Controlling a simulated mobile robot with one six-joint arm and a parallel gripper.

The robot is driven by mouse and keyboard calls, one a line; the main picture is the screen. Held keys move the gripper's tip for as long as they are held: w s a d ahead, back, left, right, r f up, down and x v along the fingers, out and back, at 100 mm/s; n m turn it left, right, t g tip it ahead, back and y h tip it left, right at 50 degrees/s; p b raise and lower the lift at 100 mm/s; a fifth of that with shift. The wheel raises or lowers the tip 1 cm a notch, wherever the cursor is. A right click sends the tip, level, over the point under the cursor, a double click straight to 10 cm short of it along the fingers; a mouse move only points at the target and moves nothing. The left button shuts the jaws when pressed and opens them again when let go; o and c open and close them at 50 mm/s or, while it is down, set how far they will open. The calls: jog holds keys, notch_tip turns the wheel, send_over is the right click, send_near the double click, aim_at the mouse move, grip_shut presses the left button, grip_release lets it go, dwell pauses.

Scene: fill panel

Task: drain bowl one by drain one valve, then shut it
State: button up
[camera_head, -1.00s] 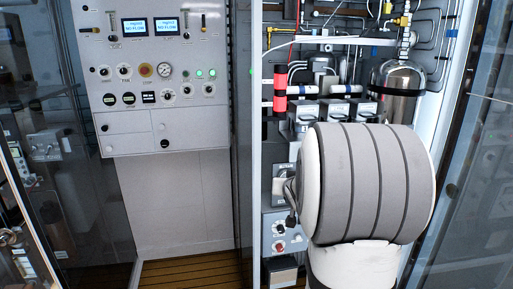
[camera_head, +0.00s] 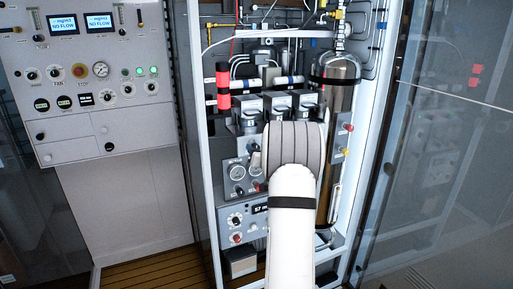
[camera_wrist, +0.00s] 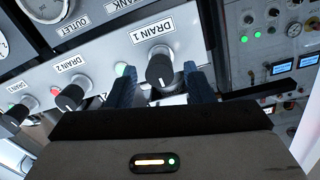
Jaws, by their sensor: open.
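The drain one valve is a black knob (camera_wrist: 160,68) under the label DRAIN 1 in the wrist view. A white mark shows on its lower part. My gripper (camera_wrist: 162,80) is open, with one blue finger on each side of this knob. I cannot tell whether the fingers touch it. A lit green lamp (camera_wrist: 121,69) sits just left of the knob. In the head view my own arm hides the gripper and this knob. Several grey units stand above there, one being a grey housing (camera_head: 248,106); I cannot tell which is bowl one.
The DRAIN 2 knob (camera_wrist: 70,97) and another knob (camera_wrist: 16,114) lie further left in the wrist view. A control panel (camera_head: 85,125) stands at left; open floor (camera_head: 145,274) lies below.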

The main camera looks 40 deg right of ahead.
jog(key=shift+w+d, duration=0.1)
jog(key=shift+w, duration=0.3)
jog(key=shift+c, duration=0.6)
